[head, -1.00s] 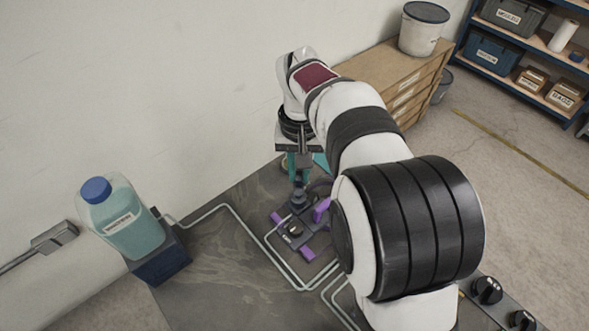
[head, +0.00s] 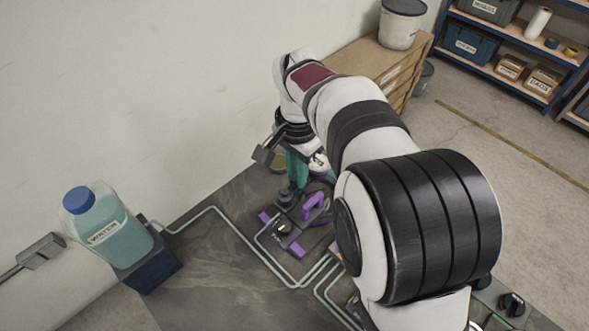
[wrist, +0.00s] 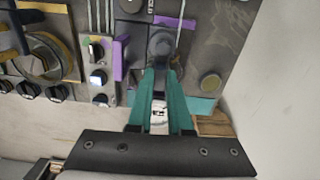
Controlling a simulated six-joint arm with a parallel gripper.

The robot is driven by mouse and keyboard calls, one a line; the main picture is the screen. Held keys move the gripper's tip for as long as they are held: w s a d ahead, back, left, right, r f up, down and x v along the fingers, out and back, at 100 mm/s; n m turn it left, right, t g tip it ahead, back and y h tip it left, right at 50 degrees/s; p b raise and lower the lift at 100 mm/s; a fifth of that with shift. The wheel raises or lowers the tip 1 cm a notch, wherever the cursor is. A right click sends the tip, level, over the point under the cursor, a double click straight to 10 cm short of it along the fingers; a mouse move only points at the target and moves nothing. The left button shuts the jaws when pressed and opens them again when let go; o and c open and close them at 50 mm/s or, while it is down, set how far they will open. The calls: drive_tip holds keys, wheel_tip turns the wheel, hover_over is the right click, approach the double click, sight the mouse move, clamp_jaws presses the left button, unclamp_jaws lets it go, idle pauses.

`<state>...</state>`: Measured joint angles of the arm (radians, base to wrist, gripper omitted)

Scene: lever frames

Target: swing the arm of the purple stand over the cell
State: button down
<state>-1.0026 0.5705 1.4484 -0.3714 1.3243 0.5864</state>
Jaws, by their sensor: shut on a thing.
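The purple stand (head: 292,228) sits on the dark bench in the head view, with purple feet and an upright purple piece (head: 314,204). My gripper (head: 296,178) points down at its far side, and its teal fingers are closed around a dark grey upright knob (head: 287,198). In the wrist view, the gripper (wrist: 164,75) has the grey knob (wrist: 161,40) at its fingertips. The stand's arm is mostly hidden under the knob and fingers. I cannot clearly tell which thing is the cell; a round tan disc (wrist: 210,82) lies right of the fingers in the wrist view.
Pale pipes (head: 243,242) run along the bench. A panel with black knobs (wrist: 98,75) lies left of my fingers in the wrist view. The wall is close on the right there.

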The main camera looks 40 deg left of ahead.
drive_tip(key=shift+d+m, duration=0.15)
drive_tip(key=shift+m, duration=0.25)
drive_tip(key=c, duration=0.8)
unclamp_jaws()
drive_tip(key=shift+c, duration=0.2)
drive_tip(key=shift+r, duration=0.1)
wheel_tip(320, 180, up, 16)
drive_tip(key=shift+f, duration=0.2)
